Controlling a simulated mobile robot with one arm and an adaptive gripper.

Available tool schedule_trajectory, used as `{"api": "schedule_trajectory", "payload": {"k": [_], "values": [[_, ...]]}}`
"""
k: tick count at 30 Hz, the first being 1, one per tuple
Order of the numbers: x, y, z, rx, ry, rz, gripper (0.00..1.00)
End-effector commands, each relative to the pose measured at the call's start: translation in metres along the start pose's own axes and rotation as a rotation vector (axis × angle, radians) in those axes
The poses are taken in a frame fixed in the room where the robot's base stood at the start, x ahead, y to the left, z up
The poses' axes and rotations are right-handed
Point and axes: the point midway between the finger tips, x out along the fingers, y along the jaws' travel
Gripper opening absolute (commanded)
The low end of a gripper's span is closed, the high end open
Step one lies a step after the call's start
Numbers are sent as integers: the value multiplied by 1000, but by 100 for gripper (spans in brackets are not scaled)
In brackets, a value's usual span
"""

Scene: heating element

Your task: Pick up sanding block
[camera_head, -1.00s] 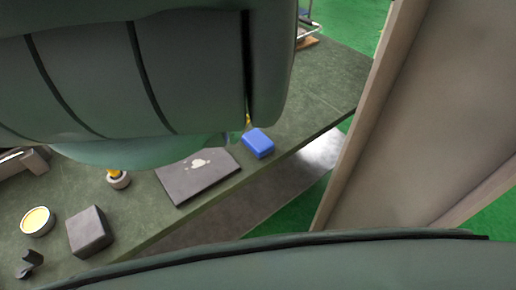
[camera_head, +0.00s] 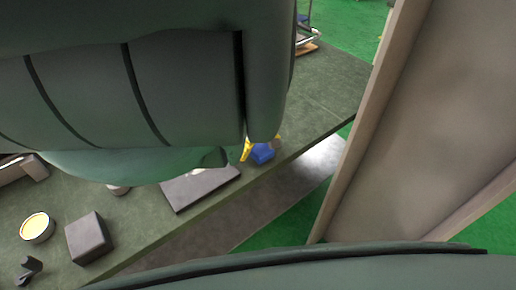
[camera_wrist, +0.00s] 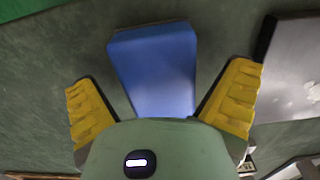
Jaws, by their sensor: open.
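The blue block (camera_wrist: 156,66), which I take to be the sanding block, lies on the dark green table. In the wrist view it sits between the two yellow fingers of my gripper (camera_wrist: 160,105). The fingers are spread wide, with a gap visible on each side of the block. In the head view the block (camera_head: 263,153) is partly covered by my gripper (camera_head: 262,147), whose yellow fingers show on either side of it. My arm hides much of the table behind it.
A flat dark grey slab (camera_head: 198,188) lies close to the block; it also shows at the right of the wrist view (camera_wrist: 292,70). A dark box (camera_head: 89,238) and a round yellow-topped tin (camera_head: 37,227) stand farther left. The table edge runs close by the block.

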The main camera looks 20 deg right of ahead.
Motion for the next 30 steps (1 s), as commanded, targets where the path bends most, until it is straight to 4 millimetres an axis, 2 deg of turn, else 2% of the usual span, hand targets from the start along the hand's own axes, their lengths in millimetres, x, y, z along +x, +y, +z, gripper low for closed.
{"api": "schedule_trajectory", "payload": {"k": [7,27,30], "values": [[0,0,0,0,1,0,99],[0,0,0,0,1,1,30],[0,0,0,0,1,1,24]]}}
